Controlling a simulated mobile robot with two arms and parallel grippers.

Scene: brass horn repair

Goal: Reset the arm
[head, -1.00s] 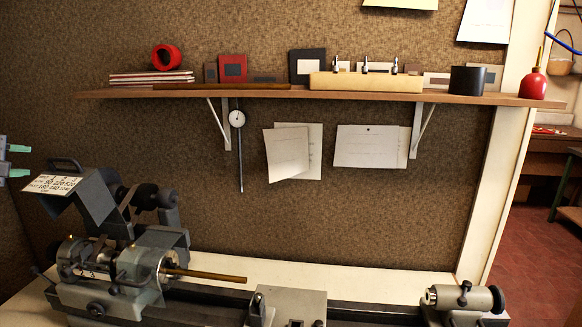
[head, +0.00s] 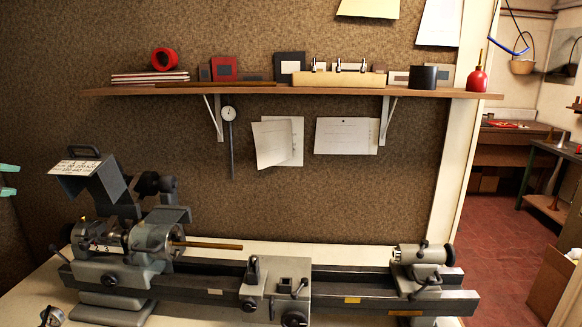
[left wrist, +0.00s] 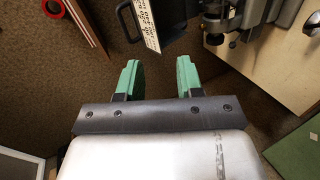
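My left gripper (head: 8,180) shows only by its green fingertips at the left edge of the head view, left of the lathe's headstock. In the left wrist view my left gripper (left wrist: 159,78) has its two green fingers apart with nothing between them. The lathe (head: 330,280) stands on the white bench, with a brass rod (head: 212,244) sticking out of its chuck. My right gripper shows in no view.
A wooden shelf (head: 240,89) with a red ring (head: 163,59), a black cup (head: 428,78) and a red oil can (head: 478,73) runs along the wall. A dial gauge (head: 228,113) hangs below. Open tiled floor (head: 505,260) lies at the right.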

